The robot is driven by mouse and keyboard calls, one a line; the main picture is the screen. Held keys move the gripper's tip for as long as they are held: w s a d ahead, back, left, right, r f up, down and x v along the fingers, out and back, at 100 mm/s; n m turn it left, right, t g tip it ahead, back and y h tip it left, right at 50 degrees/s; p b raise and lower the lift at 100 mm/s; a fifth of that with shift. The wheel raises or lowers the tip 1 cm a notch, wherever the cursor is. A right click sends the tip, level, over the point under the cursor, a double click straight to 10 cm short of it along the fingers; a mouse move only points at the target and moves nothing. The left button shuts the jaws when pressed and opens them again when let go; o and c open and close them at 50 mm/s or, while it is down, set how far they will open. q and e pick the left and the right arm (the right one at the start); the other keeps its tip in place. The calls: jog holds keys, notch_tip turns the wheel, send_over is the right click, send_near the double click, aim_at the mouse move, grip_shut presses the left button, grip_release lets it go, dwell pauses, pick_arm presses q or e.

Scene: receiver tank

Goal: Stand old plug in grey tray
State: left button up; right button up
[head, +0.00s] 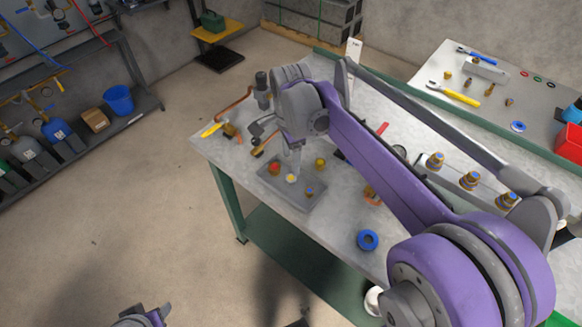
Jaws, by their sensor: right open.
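The grey tray (301,207) lies on the workbench near its left front corner. In it stand a red-orange capped fitting (274,168), a small fitting with a pale top (292,179) and a brass fitting with a blue top (309,191). I cannot tell which one is the old plug. My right gripper (292,173) points down over the tray, open, with its tips close above the pale-topped fitting; contact is unclear. My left gripper (145,317) shows only partly at the bottom edge, well away from the bench, and its jaws are unclear.
A yellow fitting (320,163) stands by the tray's far edge. A yellow-handled tool (212,130) lies at the bench's left end. A blue ring (368,240) lies near the front edge. Several brass fittings (469,181) stand at right. My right arm hides the bench's middle.

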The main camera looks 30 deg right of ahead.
notch_tip(320, 180, up, 5)
jog(key=s+a+f+n+t, duration=0.2)
jog(key=s+a+f+n, duration=0.1)
jog(key=s+f+n, duration=0.3)
jog(key=s+a+f+n+t, duration=0.3)
jog(key=s+f+n, duration=0.4)
jog(key=s+n, duration=0.4)
jog(key=n, duration=0.2)
jog(key=shift+s+a+n, duration=0.2)
jog(key=shift+n, duration=0.1)
